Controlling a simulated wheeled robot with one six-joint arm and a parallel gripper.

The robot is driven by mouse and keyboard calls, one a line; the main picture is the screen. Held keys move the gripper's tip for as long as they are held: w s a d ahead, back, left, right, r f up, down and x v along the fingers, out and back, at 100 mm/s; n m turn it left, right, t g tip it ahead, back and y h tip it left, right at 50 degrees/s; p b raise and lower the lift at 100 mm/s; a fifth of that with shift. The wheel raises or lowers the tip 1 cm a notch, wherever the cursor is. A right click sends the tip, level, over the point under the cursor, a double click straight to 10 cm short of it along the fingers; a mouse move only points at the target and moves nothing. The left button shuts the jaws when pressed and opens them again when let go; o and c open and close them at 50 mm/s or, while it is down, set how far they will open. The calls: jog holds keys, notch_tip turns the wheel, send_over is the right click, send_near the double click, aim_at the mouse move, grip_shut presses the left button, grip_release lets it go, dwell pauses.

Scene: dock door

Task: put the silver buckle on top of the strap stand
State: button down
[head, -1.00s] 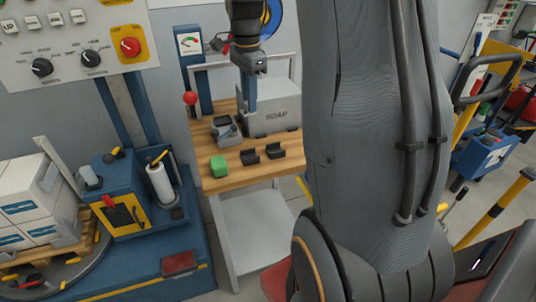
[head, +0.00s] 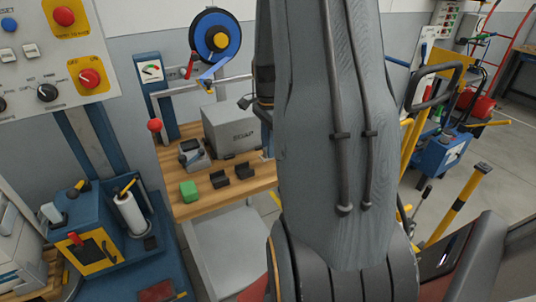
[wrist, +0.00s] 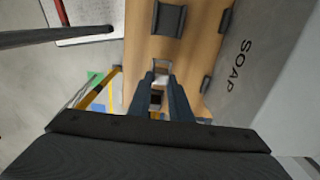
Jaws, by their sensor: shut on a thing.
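The silver buckle (wrist: 162,67) shows in the wrist view as a small pale metal frame at the tips of my gripper (wrist: 161,82). The gripper's two dark blue fingers are shut on it. In the head view my arm hides the buckle and nearly all of the gripper. Two black cradle-shaped holders stand on the wooden bench (head: 205,207), a left one (head: 219,179) and a right one (head: 245,171). A dark holder (wrist: 168,19) also shows in the wrist view, apart from the buckle. I cannot tell which thing is the strap stand.
A grey SOAP box (head: 229,133) stands at the back of the bench. A red-knobbed lever (head: 155,125) rises at the bench's left edge. A blue strap reel (head: 215,37) is above.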

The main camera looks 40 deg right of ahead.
jog(key=shift+f+p, duration=0.35)
jog(key=shift+f, duration=1.35)
jog(key=shift+f, duration=0.15)
jog(key=c, duration=1.6)
grip_release()
notch_tip(320, 180, up, 12)
jog(key=b, duration=0.3)
jog(key=shift+r, duration=0.2)
jog(key=s+a+f+n, duration=0.2)
jog(key=s+a+n, duration=0.1)
jog(key=a+n, duration=0.4)
jog(key=s+a+f+n, duration=0.2)
jog(key=a+n, duration=0.5)
jog(key=a, duration=0.5)
jog(key=s+a+f+n+t, duration=0.1)
jog(key=s+a+n, duration=0.3)
jog(key=a, duration=0.6)
jog(key=shift+s+f+n, duration=0.15)
jog(key=shift+f+n, duration=0.6)
jog(key=shift+n, duration=0.65)
